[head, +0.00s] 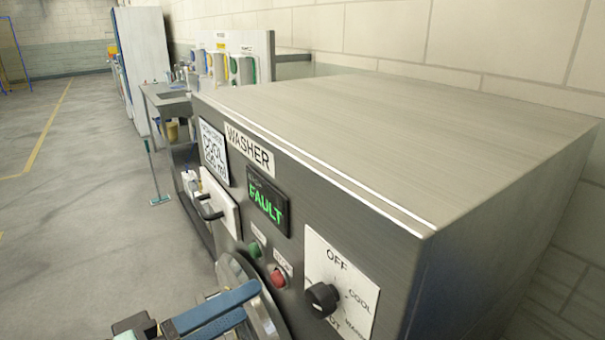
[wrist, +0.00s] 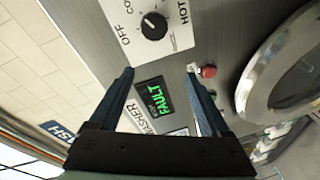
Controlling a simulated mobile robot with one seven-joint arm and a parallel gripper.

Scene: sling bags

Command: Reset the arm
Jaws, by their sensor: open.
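My gripper (wrist: 160,72) shows in the wrist view with its two blue-grey fingers wide apart and nothing held between them. Beyond the fingers is the front panel of the washer, seen rotated, with the green FAULT display (wrist: 155,96) showing in the gap. The washer (head: 400,110) fills the right of the head view as a brushed metal box. Its dial (head: 322,298) points near OFF, and the dial also shows in the wrist view (wrist: 153,26). I cannot tell whether the fingers touch the panel.
The washer's round door (wrist: 290,75) is at the right in the wrist view. A red stop button (head: 278,278) sits beside the dial plate. A sink counter (head: 165,95) and a white cabinet (head: 145,50) stand farther back. The floor (head: 75,210) at the left is clear.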

